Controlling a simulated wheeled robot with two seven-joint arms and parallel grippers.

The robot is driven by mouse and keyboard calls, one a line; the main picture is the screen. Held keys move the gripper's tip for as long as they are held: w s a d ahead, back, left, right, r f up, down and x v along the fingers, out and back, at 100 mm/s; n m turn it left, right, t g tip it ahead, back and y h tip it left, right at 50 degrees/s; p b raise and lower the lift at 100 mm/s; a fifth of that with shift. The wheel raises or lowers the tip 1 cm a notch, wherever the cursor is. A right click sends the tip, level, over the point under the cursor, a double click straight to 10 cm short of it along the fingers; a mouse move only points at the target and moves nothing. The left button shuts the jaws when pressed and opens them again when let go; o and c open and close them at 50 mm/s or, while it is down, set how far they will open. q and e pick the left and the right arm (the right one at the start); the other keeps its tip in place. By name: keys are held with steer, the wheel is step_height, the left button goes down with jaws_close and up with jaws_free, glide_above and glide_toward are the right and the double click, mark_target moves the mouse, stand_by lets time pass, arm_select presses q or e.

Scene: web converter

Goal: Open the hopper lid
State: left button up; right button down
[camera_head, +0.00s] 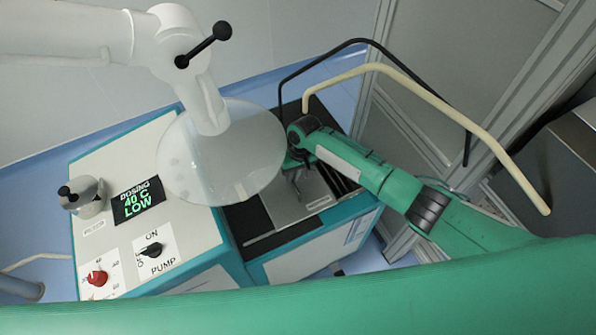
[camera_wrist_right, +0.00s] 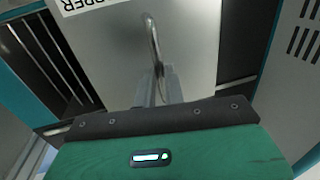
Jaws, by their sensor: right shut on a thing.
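The hopper lid (camera_head: 299,207) is a grey metal plate on top of the teal and white machine in the head view. In the right wrist view the lid (camera_wrist_right: 196,45) fills the upper middle, with part of a label reading "PPER" at its corner. A bent metal handle (camera_wrist_right: 151,38) stands on it. My right gripper (camera_wrist_right: 160,84) is shut on the handle. In the head view my right gripper (camera_head: 294,174) reaches down to the lid, partly behind its own wrist. I cannot tell whether the lid is lifted. My left gripper is not in view.
A clear round hood (camera_head: 180,165) on a white jointed arm (camera_head: 200,85) hangs left of my right gripper, over the machine. The control panel (camera_head: 138,202) has a display, a red knob and a pump switch. Bent black and cream rails (camera_head: 440,108) stand behind my right arm.

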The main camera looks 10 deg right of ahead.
steer(key=c, duration=1.5)
jaws_free()
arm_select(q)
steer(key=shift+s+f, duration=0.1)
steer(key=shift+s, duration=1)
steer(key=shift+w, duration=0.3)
arm_select(e)
steer(key=shift+d, duration=0.15)
